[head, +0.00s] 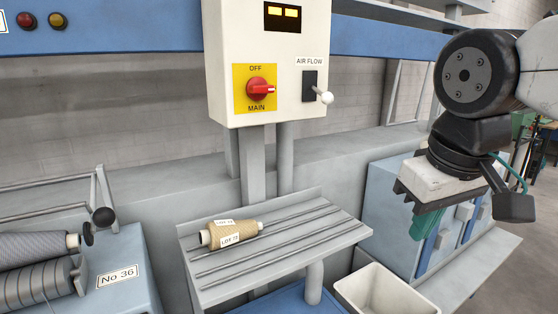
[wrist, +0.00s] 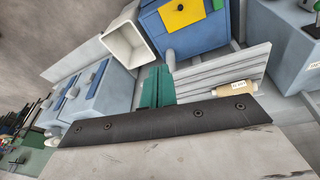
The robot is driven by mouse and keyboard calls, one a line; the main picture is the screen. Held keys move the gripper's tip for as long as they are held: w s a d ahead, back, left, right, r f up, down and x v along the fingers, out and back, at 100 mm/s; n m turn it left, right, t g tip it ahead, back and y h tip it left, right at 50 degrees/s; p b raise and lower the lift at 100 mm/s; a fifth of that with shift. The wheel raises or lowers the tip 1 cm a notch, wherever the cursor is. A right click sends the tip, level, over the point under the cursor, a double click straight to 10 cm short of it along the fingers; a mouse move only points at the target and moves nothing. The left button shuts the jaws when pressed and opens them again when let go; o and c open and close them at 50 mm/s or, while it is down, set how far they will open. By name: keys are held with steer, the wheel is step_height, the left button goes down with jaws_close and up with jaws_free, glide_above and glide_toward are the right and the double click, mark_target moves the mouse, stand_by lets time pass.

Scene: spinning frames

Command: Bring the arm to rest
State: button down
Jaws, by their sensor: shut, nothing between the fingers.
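My gripper (head: 424,232) hangs at the right of the head view, pointing down, with green fingers. It is shut and empty, in front of the blue and grey cabinets. In the wrist view the closed green fingers (wrist: 157,84) show beyond the dark mounting plate. A tan yarn cone (head: 231,235) with lot labels lies on the grey ribbed shelf (head: 335,238), well to the left of my gripper. The cone (wrist: 236,88) also shows in the wrist view.
A white bin (head: 385,290) stands below and left of my gripper. A control box (head: 268,60) with a red main switch (head: 259,89) and a white-tipped air flow lever (head: 324,97) is above the shelf. A spinning unit labelled No 36 (head: 117,276) is at left.

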steer(key=s+d+f+m+g, duration=0.1)
steer(key=s+d+f+m, duration=0.2)
steer(key=s+d+f, duration=0.3)
step_height(320, 180, down, 4)
steer(key=s, duration=0.3)
steer(key=shift+d+r+g, duration=0.2)
steer(key=shift+d+g, duration=0.1)
steer(key=shift+g, duration=0.1)
stand_by(0.7)
